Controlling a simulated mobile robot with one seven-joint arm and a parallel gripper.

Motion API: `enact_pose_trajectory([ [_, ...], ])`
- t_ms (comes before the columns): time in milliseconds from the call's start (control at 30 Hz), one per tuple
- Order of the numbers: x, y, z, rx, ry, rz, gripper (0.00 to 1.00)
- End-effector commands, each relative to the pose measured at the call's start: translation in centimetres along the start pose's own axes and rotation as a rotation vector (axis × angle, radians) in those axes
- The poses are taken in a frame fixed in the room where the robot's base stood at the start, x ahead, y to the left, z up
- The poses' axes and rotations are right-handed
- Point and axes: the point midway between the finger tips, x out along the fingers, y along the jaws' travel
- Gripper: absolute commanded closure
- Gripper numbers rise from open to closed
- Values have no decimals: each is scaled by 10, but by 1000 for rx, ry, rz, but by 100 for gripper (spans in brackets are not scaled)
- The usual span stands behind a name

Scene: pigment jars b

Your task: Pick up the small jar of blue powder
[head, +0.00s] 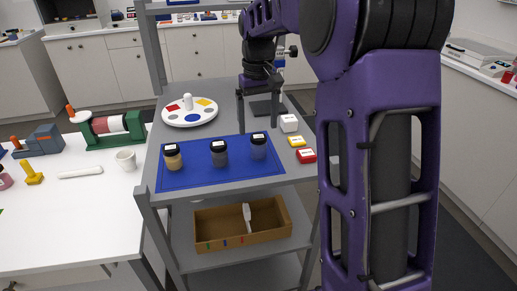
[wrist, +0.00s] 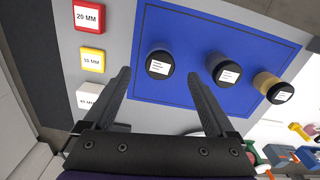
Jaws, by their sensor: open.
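Three small jars with black lids and white labels stand upright on a blue mat (head: 190,180). The right jar (head: 258,152) looks dark bluish grey, the middle jar (head: 219,158) dark grey, and the left jar (head: 174,162) tan. The blue powder is hard to tell by colour; the right jar looks bluest. My gripper (head: 259,122) is open and empty, pointing down just behind the right jar. In the wrist view, the right jar's lid (wrist: 159,65) lies just beyond and between my fingertips (wrist: 146,74). The middle (wrist: 222,70) and tan (wrist: 268,86) jars are further right.
White (head: 289,123), yellow (head: 297,141) and red (head: 307,156) blocks line the cart's right side. A round white palette (head: 190,121) stands behind the mat. A wooden tray (head: 240,240) is on the lower shelf. A white table (head: 80,220) adjoins on the left.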

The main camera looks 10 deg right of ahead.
Motion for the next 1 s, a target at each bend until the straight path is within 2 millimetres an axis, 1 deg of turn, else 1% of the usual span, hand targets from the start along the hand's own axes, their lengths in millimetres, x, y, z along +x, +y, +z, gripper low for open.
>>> enact_pose_trajectory([
  [67,7,0,0,0,-1,0,10],
  [200,29,0,1,0,-3,0,10],
  [333,46,0,1,1,-2,0,10],
  [433,52,0,1,1,-1,0,10],
  [667,52,0,0,0,1,0,10],
  [800,52,0,0,0,1,0,35],
  [867,52,0,0,0,0,0,46],
  [900,52,0,0,0,0,0,53],
  [967,52,0,0,0,0,0,64],
  [1000,52,0,0,0,0,0,71],
])
